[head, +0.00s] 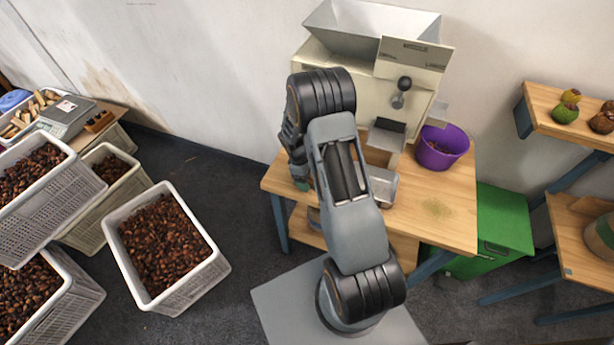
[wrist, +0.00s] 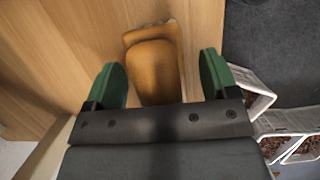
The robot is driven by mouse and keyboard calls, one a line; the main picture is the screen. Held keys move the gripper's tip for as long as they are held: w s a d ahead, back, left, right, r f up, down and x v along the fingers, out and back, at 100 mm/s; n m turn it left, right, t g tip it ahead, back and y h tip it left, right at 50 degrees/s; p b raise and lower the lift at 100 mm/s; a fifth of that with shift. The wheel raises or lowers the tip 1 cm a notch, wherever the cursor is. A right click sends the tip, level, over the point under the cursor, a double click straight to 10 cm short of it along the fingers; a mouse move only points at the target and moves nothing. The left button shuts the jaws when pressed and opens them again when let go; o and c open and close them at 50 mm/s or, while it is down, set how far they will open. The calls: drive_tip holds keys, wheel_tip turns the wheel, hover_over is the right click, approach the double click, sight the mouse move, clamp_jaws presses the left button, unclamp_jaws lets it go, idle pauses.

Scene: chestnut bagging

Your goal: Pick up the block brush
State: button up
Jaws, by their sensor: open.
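The block brush (wrist: 154,66), an orange-brown wooden block with a rounded body and a raised far edge, lies on the wooden table top (wrist: 85,35) in the wrist view. My gripper (wrist: 162,76) is open, with one green finger on each side of the brush's near part. There is a visible gap on both sides, and the jaws hold nothing. The brush's near end is hidden behind my gripper's body. In the head view only a bit of my gripper (head: 303,184) shows at the table's left side, and my arm hides the brush.
A cream machine with a metal hopper (head: 372,25) stands at the back of the table. A purple bucket (head: 441,148) and a metal scoop-like tray (head: 383,187) are right of my arm. Crates of chestnuts (head: 165,245) stand on the floor to the left. The table's front right is clear.

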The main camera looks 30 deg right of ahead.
drive_tip(key=shift+c, duration=0.3)
drive_tip(key=c, duration=1)
drive_tip(key=shift+r, duration=0.5)
drive_tip(key=shift+s+a+r+b, duration=0.2)
drive_tip(key=shift+b, duration=0.1)
drive_tip(key=s+a+b, duration=0.2)
drive_tip(key=s+a, duration=0.9)
drive_tip(key=a, duration=0.2)
drive_tip(key=shift+s, duration=0.4)
